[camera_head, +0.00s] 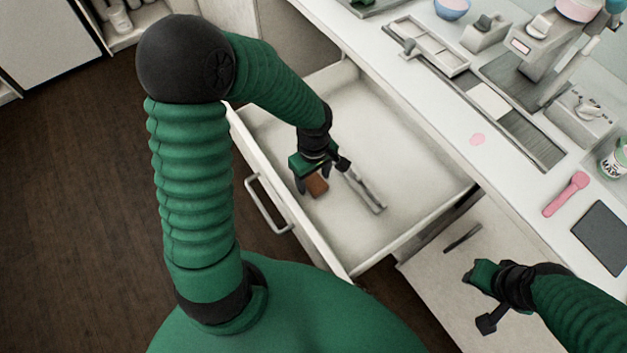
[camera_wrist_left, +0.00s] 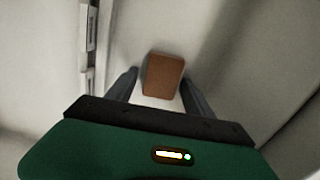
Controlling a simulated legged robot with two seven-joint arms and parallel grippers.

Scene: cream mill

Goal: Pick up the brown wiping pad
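The brown wiping pad (camera_head: 317,184) is a small brown block inside the open white drawer (camera_head: 405,180). In the left wrist view the pad (camera_wrist_left: 163,75) lies between and slightly ahead of the two fingertips. My left gripper (camera_head: 313,183) is reached down into the drawer at the pad; in the wrist view its fingers (camera_wrist_left: 160,85) are spread on both sides of the pad, with a gap at the left. Whether the right finger touches the pad is hard to tell. My right gripper (camera_head: 478,300) is at the lower right, beside the counter front; its finger opening is unclear.
A grey metal utensil (camera_head: 362,187) lies in the drawer just right of my left gripper. The drawer's front wall (camera_head: 285,195) with its handle stands close to the arm. The counter above holds a pink scoop (camera_head: 566,194), a dark mat (camera_head: 603,237) and a coffee machine (camera_head: 535,50).

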